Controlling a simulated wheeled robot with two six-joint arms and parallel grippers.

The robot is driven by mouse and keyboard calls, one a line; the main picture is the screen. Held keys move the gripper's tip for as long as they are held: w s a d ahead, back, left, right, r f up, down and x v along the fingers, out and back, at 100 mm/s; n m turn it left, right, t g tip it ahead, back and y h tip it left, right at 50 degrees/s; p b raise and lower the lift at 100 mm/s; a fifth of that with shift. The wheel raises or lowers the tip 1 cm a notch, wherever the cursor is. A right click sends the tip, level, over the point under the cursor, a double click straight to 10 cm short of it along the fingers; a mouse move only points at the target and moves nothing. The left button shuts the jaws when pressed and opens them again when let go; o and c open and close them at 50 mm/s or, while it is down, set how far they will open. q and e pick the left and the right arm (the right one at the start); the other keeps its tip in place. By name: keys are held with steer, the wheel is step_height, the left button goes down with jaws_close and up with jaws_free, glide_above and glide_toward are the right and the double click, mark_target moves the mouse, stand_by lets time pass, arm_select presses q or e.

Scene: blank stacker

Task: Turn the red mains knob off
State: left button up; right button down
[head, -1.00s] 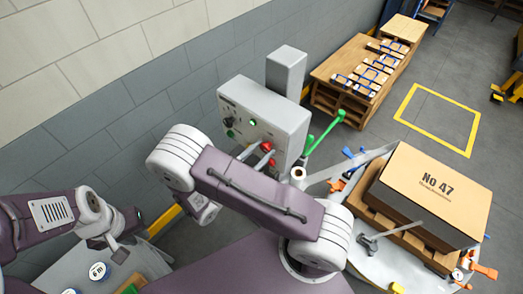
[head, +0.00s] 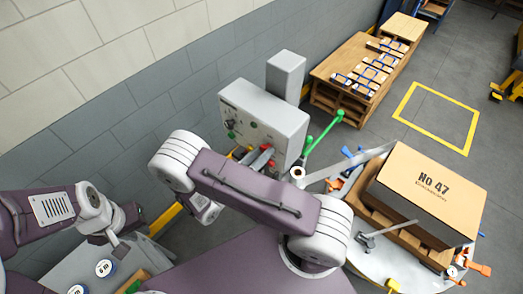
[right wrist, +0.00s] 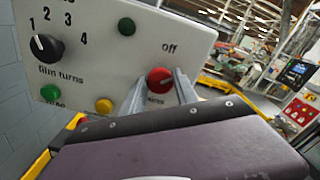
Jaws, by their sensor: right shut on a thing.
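The red mains knob (right wrist: 159,80) is on the front of the light grey control box (head: 264,115), below the word "off". In the right wrist view my right gripper (right wrist: 160,92) has its two grey fingers on either side of the knob, shut on it. In the head view the right gripper (head: 262,158) is at the lower right of the box front, partly behind my own arm. My left gripper (head: 112,240) hangs at the lower left, away from the box; its fingers are too small to read.
A cardboard box (head: 428,195) sits on a pallet at right.

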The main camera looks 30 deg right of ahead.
steer(key=shift+n+p, duration=1.1)
steer(key=shift+n, duration=3.7)
steer(key=c, duration=0.9)
jaws_free()
steer(key=shift+c, duration=0.2)
steer(key=b+v, duration=0.4)
steer(key=v, duration=0.5)
